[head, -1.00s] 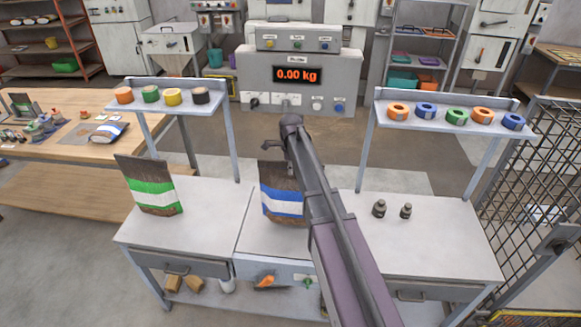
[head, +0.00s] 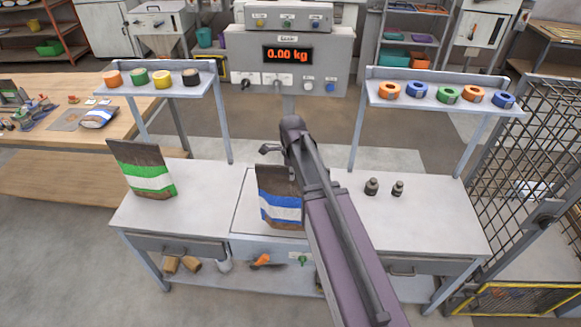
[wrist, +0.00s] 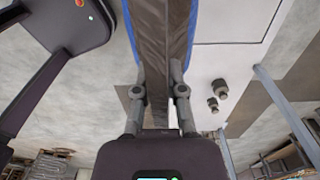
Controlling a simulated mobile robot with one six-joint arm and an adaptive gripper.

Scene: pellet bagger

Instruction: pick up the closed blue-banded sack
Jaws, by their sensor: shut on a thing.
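The blue-banded sack (head: 283,208) is dark brown with a blue and white band. It stands roughly upright over the middle section of the bench (head: 190,222), left of my arm. My gripper (head: 271,149) is at its top edge and largely hidden behind my arm in the head view. In the wrist view, the two fingers of my gripper (wrist: 160,93) press on both faces of the sack (wrist: 160,45), seen edge-on. I cannot tell how far its bottom is from the surface.
A green-banded sack (head: 143,172) stands at the bench's left. Two dark weights (head: 371,186) stand on the right. Raised shelves carry tape rolls (head: 448,94) and round coloured pieces (head: 161,82). The display (head: 288,54) reads 0.00 kg. A mesh fence (head: 525,165) bounds the right.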

